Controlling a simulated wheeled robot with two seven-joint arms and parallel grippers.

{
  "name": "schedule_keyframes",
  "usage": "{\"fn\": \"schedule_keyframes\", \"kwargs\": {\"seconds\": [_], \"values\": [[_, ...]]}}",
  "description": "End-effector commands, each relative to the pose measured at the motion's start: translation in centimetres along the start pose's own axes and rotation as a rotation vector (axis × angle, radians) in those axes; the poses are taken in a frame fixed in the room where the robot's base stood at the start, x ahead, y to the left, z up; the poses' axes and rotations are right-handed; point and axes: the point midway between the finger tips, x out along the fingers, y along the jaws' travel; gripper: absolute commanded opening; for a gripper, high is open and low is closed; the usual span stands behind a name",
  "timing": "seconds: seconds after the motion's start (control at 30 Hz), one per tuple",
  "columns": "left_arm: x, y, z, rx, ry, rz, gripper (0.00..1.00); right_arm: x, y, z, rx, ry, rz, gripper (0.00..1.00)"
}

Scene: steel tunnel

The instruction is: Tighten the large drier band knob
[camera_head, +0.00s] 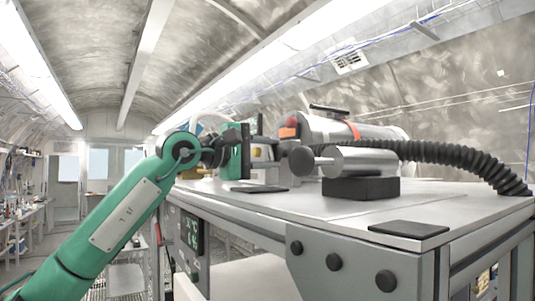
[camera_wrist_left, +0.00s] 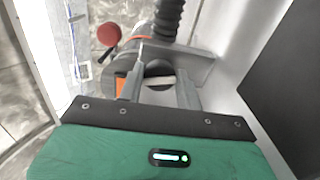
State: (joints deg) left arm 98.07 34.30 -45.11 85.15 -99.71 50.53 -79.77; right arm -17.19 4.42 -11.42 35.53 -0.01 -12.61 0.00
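The large drier is a big metal cylinder (camera_head: 388,132) with an orange band (camera_head: 352,131), lying on the bench (camera_head: 270,201). A flat black piece (camera_head: 329,109) sits above it near the band; I cannot tell if it is the band knob. My left gripper (camera_head: 245,150) is left of the drier, seen side-on and partly mixed with the things behind it. In the left wrist view its two grey fingers (camera_wrist_left: 162,72) stand apart, with a dark rounded part and a pale bar between or beyond them. Orange shows beside the left finger. Contact is unclear. My right gripper is not in view.
A smaller silver cylinder (camera_head: 368,161) rests on a black block (camera_head: 360,188), with a black round knob (camera_head: 301,159) at its left. A black ribbed hose (camera_head: 450,154) curves to the bench's right. Black pads (camera_head: 409,228) lie flat on the otherwise clear front.

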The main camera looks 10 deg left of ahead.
Motion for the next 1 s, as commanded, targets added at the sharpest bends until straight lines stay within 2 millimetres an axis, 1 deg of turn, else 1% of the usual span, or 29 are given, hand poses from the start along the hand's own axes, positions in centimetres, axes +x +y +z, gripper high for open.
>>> {"fn": "schedule_keyframes", "kwargs": {"seconds": [0.03,0.1,0.4,0.47,0.53,0.67,0.8,1.0], "values": [[0.0,0.1,0.0,0.000,0.001,0.002,0.43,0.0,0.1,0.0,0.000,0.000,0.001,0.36],[0.0,0.1,0.0,0.000,0.001,0.002,0.57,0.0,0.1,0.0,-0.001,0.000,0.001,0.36],[-0.1,0.0,0.0,-0.001,0.000,0.001,0.57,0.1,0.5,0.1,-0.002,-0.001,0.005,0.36],[-0.4,-0.1,0.0,0.000,0.001,0.001,0.57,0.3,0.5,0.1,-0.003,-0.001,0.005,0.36],[-1.1,-0.2,-0.1,0.000,0.001,0.001,0.57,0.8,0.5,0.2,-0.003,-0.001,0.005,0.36],[-3.5,-0.4,-0.1,0.001,0.002,0.003,0.57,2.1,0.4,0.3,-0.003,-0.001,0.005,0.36],[-6.9,-0.5,-0.1,0.001,0.003,0.003,0.57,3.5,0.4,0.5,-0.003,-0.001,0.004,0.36],[-11.0,-0.3,0.0,0.001,0.002,0.002,0.57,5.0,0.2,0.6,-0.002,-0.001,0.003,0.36]]}}
